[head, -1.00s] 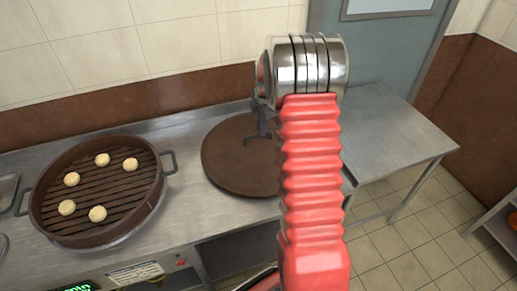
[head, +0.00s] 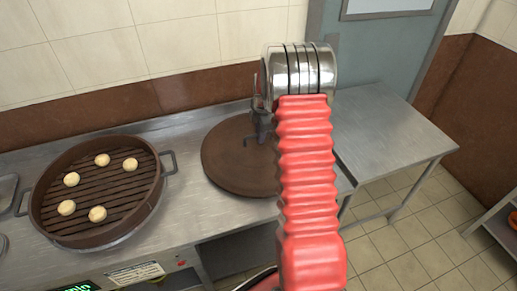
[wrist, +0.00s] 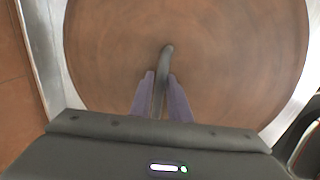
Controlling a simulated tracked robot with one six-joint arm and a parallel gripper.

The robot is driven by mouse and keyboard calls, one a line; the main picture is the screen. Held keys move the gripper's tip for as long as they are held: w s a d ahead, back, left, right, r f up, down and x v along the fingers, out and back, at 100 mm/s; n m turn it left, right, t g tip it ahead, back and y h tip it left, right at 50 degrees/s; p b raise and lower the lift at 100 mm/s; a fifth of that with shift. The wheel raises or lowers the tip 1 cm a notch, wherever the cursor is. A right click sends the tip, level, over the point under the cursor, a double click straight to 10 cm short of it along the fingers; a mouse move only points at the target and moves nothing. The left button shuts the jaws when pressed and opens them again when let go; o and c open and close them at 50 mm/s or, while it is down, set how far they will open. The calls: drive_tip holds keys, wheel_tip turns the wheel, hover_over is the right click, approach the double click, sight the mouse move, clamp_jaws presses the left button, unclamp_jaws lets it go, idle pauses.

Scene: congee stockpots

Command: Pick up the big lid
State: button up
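The big lid (head: 230,165) is a round brown disc lying flat on the steel counter, partly hidden behind my arm. It fills much of the wrist view (wrist: 240,65). Its dark bar handle (wrist: 167,52) runs between the two fingers of my gripper (wrist: 161,75). The fingers stand on either side of the handle, open, with a narrow gap visible near the tips. Contact with the handle cannot be made out there.
A brown round steamer (head: 150,205) with several pale buns and side handles stands left of the lid. The tiled wall and brown band (head: 100,108) are behind. A bare steel table (head: 385,130) is at right, with open floor before it.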

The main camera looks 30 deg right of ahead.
clamp_jaws()
idle(1.4)
